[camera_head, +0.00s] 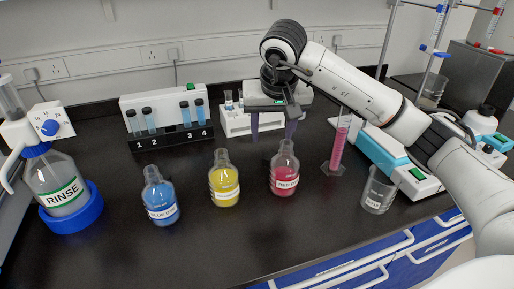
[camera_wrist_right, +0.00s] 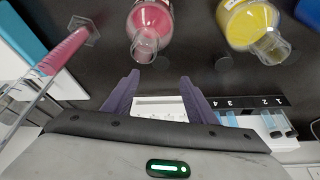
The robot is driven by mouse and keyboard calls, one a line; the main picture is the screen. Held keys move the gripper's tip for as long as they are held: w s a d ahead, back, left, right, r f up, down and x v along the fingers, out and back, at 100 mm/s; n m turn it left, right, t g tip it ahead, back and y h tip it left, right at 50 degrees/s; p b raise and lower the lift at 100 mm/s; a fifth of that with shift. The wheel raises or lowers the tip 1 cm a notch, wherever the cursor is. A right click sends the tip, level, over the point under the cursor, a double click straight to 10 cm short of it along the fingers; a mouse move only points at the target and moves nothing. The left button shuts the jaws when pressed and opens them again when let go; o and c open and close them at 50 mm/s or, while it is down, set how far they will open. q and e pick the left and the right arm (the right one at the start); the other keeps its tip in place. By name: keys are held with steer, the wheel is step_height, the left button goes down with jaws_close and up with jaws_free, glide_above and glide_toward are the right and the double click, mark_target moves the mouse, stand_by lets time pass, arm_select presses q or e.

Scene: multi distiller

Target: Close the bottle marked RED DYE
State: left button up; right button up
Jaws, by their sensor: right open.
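The RED DYE bottle (camera_head: 284,172) stands upright on the black bench, with red liquid inside and its label partly readable. Its neck looks uncapped; in the right wrist view the bottle (camera_wrist_right: 150,25) shows an open clear mouth. A dark round disc, perhaps a cap (camera_wrist_right: 160,63), lies on the bench close by the mouth in that view. My right gripper (camera_head: 272,132) is open and empty, pointing down just behind the red bottle. Its two purple fingers (camera_wrist_right: 158,82) are spread apart near that disc. My left gripper is not in view.
A yellow bottle (camera_head: 224,182) and a blue bottle (camera_head: 160,199) stand to the left. Another dark disc (camera_wrist_right: 222,64) lies near the yellow bottle. A pink cylinder (camera_head: 339,145) and a beaker (camera_head: 378,192) stand right. A white rack (camera_head: 237,124) is behind. The front bench is clear.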

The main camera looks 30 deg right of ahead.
glide_above(269, 156)
steer(key=s+a, duration=0.1)
steer(key=s, duration=0.1)
steer(key=shift+f, duration=2.3)
steer(key=shift+x, duration=2.6)
steer(key=shift+s+a, duration=0.1)
steer(key=shift+a, duration=0.05)
steer(key=c, duration=1.1)
